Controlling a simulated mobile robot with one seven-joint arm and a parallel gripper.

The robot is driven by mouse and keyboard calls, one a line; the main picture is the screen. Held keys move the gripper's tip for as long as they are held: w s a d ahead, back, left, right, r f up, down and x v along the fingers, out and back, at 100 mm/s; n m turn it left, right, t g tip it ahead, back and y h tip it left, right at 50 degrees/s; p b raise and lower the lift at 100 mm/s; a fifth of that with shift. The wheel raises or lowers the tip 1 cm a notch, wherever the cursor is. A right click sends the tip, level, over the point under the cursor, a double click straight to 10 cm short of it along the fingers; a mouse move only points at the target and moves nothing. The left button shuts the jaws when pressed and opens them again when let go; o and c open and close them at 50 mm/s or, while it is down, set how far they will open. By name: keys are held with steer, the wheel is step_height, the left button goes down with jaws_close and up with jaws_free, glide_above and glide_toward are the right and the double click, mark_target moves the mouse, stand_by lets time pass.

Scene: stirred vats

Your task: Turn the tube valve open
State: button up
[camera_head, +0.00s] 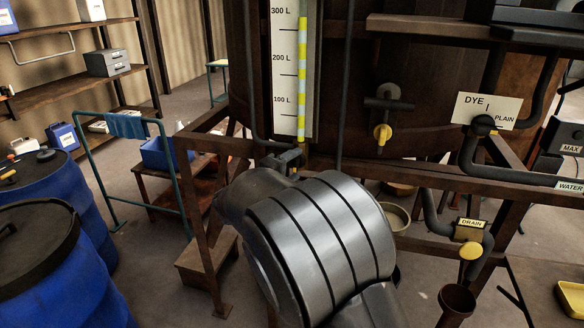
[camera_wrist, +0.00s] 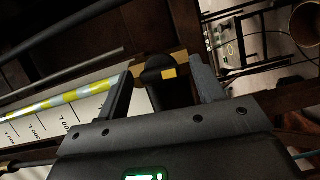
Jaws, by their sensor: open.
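The sight tube (camera_head: 301,80) has yellow and pale bands and stands before a white litre scale (camera_head: 283,110) on the vat. The tube valve (camera_head: 284,160) is a dark fitting at the tube's foot, partly hidden by my arm. In the wrist view the valve's dark handle (camera_wrist: 158,66), with a small yellow mark, lies between the two fingers of my gripper (camera_wrist: 163,72). The fingers are open, one on each side of it. I cannot tell whether either finger touches it. In the head view my arm hides the gripper.
A brown frame (camera_head: 205,215) runs around the vat's base. Blue drums (camera_head: 95,230) and a teal rail (camera_head: 160,165) stand at the left.

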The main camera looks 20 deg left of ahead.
steer(key=shift+c, duration=0.3)
steer(key=c, duration=0.9)
steer(key=shift+n, duration=0.4)
steer(key=o, duration=1)
steer(key=shift+c, duration=0.2)
steer(key=v, duration=1)
steer(key=shift+s+a+f, duration=0.2)
steer(key=shift+s+a, duration=0.05)
steer(key=shift+s, duration=0.1)
